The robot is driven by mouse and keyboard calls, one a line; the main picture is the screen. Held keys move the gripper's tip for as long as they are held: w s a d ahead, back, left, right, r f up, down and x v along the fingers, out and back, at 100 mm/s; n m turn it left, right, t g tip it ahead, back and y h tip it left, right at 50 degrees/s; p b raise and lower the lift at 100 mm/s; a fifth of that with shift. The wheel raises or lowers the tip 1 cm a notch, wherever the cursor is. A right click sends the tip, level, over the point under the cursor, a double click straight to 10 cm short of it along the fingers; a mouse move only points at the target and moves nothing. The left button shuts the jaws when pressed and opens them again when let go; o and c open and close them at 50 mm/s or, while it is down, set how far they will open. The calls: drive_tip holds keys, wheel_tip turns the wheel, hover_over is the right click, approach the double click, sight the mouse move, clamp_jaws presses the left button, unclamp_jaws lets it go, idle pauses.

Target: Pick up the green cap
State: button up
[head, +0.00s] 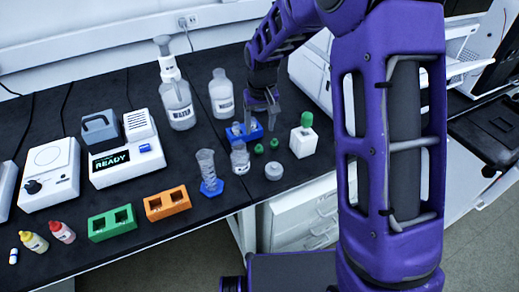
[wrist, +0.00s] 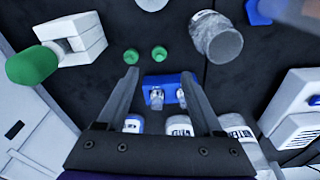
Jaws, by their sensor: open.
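Two small green caps stand on the black bench. The left one in the head view (head: 259,149) and the right one (head: 274,143) sit between the blue rack and a white block. The wrist view shows both, at its right (wrist: 160,53) and left (wrist: 131,56), just beyond my fingertips. My gripper (head: 261,112) is open and empty, above the bench near the blue rack (head: 256,134). In the wrist view my fingers (wrist: 160,75) spread either side of that rack (wrist: 150,82), which holds small clear vials. A larger green top (head: 307,119) is on the white block (head: 303,143).
White bottles (head: 221,97) are behind. Orange (head: 166,204) and green (head: 112,224) racks lie left. Bare bench shows around the caps.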

sight(259, 145)
drive_tip(key=f, duration=0.3)
drive_tip(key=f+b, duration=0.1)
drive_tip(key=f, duration=0.2)
drive_tip(key=w+f, duration=0.1)
drive_tip(key=f, duration=0.2)
drive_tip(key=shift+w+a, duration=0.1)
clamp_jaws()
